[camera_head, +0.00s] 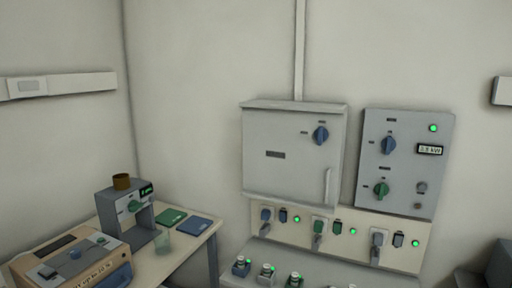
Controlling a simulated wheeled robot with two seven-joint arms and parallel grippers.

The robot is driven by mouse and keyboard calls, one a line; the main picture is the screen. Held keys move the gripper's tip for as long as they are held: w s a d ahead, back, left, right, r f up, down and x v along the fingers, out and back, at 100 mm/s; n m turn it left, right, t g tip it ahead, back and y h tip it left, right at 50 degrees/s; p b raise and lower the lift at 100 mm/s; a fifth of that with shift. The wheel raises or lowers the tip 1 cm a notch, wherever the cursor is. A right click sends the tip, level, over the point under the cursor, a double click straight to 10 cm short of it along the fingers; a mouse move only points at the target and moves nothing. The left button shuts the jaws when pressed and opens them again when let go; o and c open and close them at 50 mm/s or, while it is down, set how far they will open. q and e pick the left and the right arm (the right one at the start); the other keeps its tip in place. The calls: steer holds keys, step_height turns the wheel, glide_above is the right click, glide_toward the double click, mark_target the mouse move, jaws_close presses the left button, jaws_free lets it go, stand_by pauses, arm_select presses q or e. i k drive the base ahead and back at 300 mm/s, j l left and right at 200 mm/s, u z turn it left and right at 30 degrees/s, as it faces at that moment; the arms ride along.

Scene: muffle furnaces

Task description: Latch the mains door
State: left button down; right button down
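The mains door is most likely the grey front of the wall cabinet (285,165) in the middle of the view. It looks shut, flush with its frame. A blue knob (320,134) sits at its upper right, with small dark labels above it and to its left. The knob's exact turn is too small to read. A pale vertical handle (327,185) is at the door's lower right. Neither of my grippers is in view.
A grey panel (400,202) right of the cabinet has blue and green knobs, a lit green lamp and a display. Below runs a strip of plugged sockets (342,223). A table (189,255) at lower left holds a small machine (112,203) and a wooden-sided box (115,277).

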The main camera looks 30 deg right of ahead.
mark_target(321, 134)
steer(key=z, duration=1.4)
